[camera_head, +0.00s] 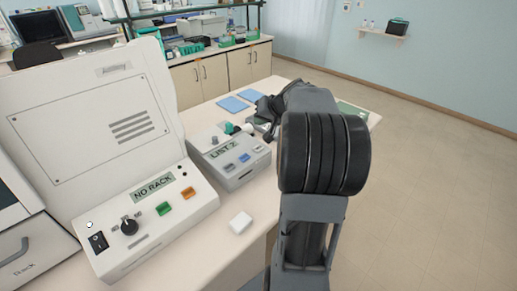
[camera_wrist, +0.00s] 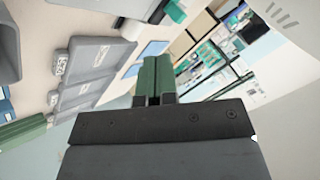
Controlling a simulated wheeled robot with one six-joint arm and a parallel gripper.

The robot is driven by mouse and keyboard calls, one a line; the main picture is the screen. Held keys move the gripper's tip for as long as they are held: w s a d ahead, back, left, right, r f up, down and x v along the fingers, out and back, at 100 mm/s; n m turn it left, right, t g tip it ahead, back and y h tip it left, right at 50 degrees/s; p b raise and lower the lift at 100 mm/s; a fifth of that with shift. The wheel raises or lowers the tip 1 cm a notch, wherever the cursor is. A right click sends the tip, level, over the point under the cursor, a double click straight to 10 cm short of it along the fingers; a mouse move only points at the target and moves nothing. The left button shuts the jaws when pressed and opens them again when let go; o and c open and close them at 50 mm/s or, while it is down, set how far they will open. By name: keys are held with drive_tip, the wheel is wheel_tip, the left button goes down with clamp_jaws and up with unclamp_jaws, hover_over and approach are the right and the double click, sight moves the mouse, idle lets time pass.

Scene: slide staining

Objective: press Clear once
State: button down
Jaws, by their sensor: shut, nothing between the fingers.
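A grey and white control box (camera_head: 236,177) stands on the bench with a small display reading "LIST 2". A blue button (camera_head: 229,167), a grey button (camera_head: 244,158) and a pale button (camera_head: 257,148) sit in a row below the display. Their labels are too small to read, so I cannot tell which is Clear. My gripper shows in the wrist view (camera_wrist: 158,78), its green fingers together with nothing between them. In the head view my arm largely hides it, beyond the box's right side. I cannot tell its height over the bench.
A large white machine (camera_head: 85,125) stands left, its panel reading "NO RACK", with a knob, green button (camera_head: 164,209) and orange button (camera_head: 188,193). Blue mats (camera_head: 232,104) lie behind the box. Open floor is right.

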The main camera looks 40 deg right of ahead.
drive_tip(key=b, duration=0.4)
hover_over(260, 147)
wheel_tip(260, 147, down, 7)
drive_tip(key=shift+f+b, duration=0.65)
drive_tip(key=shift+b, duration=0.15)
drive_tip(key=shift+f+b, duration=0.7)
drive_tip(key=shift+b, duration=0.45)
idle(1.8)
drive_tip(key=shift+r, duration=0.2)
idle(0.3)
drive_tip(key=shift+r+p, duration=0.3)
drive_tip(key=shift+r, duration=0.25)
drive_tip(key=shift+r, duration=0.1)
drive_tip(key=shift+r+p, duration=1.5)
drive_tip(key=shift+r, duration=0.95)
